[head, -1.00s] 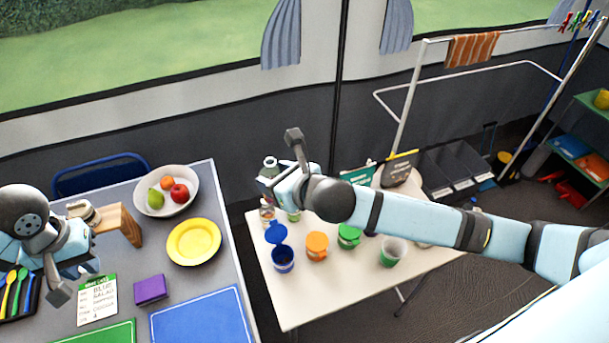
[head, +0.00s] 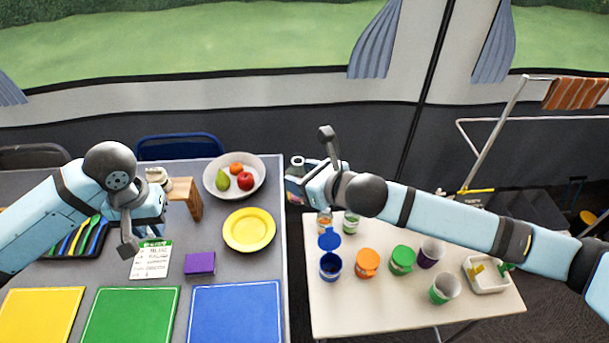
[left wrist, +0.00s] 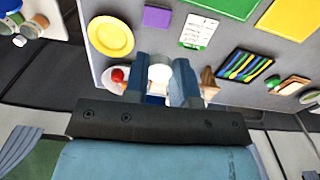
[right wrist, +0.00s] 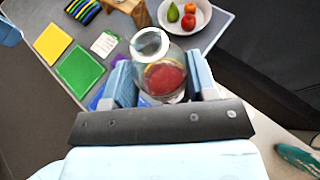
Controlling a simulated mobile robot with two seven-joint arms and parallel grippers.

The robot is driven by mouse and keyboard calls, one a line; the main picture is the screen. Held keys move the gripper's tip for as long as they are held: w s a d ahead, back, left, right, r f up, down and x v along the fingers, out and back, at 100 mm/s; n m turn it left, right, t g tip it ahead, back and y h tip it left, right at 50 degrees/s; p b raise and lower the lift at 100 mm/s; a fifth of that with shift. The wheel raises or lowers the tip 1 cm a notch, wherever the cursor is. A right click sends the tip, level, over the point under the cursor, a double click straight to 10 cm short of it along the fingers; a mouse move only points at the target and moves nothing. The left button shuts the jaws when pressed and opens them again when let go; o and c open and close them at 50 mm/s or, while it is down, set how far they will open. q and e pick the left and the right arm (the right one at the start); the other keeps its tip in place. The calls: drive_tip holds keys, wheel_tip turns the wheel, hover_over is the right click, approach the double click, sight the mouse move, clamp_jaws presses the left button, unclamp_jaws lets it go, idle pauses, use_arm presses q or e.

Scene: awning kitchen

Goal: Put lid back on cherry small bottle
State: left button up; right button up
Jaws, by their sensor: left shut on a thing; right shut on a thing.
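My right gripper (head: 312,186) is shut on the cherry small bottle (head: 296,168), above the gap between the two tables. In the right wrist view the bottle (right wrist: 163,80) is clear glass with a red patch, and its round open-looking mouth faces the camera. My left gripper (head: 150,208) is over the grey table, shut on a pale round piece that looks like the lid (left wrist: 160,72). The same pale piece (head: 157,176) shows past the fingers in the head view. Lid and bottle are well apart.
The grey table (head: 215,270) holds a fruit bowl (head: 262,172), a yellow plate (head: 249,230), a wooden stand (head: 187,190) close to my left gripper, and a purple block (head: 200,263). The white table (head: 380,310) holds several cups and jars. Chairs stand behind the grey table.

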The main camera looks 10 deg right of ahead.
use_arm(q)
drive_tip(key=w+d+r+n, duration=0.2)
drive_tip(key=d+r, duration=0.3)
drive_tip(key=d, duration=0.5)
drive_tip(key=w+d+r+n, duration=0.3)
drive_tip(key=d+r, duration=0.2)
drive_tip(key=d, duration=0.5)
drive_tip(key=w+d+r+n, duration=0.2)
drive_tip(key=d+r, duration=0.3)
drive_tip(key=d, duration=0.4)
drive_tip(key=shift+w+d+r, duration=0.15)
drive_tip(key=shift+w+d, duration=0.25)
drive_tip(key=shift+w, duration=0.4)
drive_tip(key=shift+f, duration=2.05)
drive_tip(key=shift+f, duration=0.85)
drive_tip(key=shift+f, duration=0.55)
